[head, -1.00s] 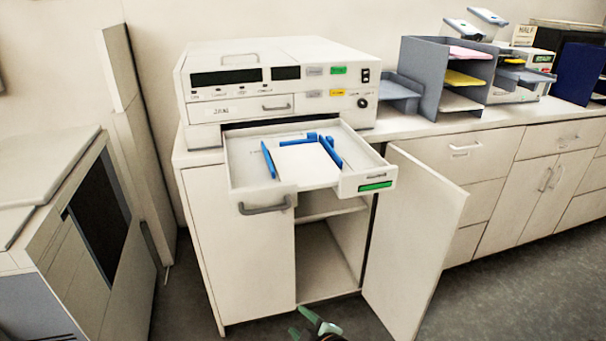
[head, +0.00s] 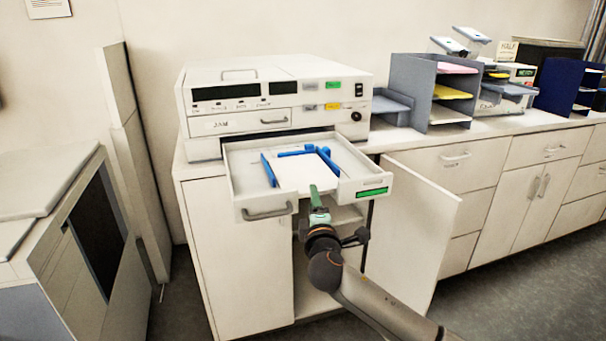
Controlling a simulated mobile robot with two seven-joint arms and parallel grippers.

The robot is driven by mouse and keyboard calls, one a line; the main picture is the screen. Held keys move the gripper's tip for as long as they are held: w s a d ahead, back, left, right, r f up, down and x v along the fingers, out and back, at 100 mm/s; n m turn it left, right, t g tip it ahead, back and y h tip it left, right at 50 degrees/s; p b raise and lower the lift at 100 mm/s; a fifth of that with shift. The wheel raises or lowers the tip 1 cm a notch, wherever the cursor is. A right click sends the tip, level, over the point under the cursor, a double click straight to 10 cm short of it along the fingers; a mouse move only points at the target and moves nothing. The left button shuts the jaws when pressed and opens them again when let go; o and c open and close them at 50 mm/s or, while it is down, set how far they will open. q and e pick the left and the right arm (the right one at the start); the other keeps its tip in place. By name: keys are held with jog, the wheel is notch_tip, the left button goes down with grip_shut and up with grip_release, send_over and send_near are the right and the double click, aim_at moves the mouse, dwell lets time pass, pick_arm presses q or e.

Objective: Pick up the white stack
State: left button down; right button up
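The white stack (head: 297,173) lies flat in the pulled-out drawer (head: 238,197) of the white machine. Blue guides (head: 268,170) stand along its left, back and right sides. My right gripper (head: 315,192), with green fingers, is at the drawer's front opening, just in front of the stack's near edge. From this angle the fingers overlap, so I cannot tell their gap or whether they touch the stack. My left gripper is out of view.
The white machine (head: 275,92) stands on a cabinet whose door (head: 415,215) hangs open to the right of my arm. The drawer's handle (head: 268,212) and front panel (head: 365,190) flank the opening. A grey tray sorter (head: 408,95) stands to the right.

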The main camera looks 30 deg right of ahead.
send_near(303, 174)
jog(key=shift+w+d+f, duration=0.15)
jog(key=shift+w+d, duration=0.4)
jog(key=shift+d, duration=0.15)
jog(key=shift+w+d+f, duration=0.15)
jog(key=shift+w+d, duration=0.45)
jog(key=shift+d, duration=0.1)
jog(key=shift+c, duration=0.2)
grip_shut()
dwell(0.3)
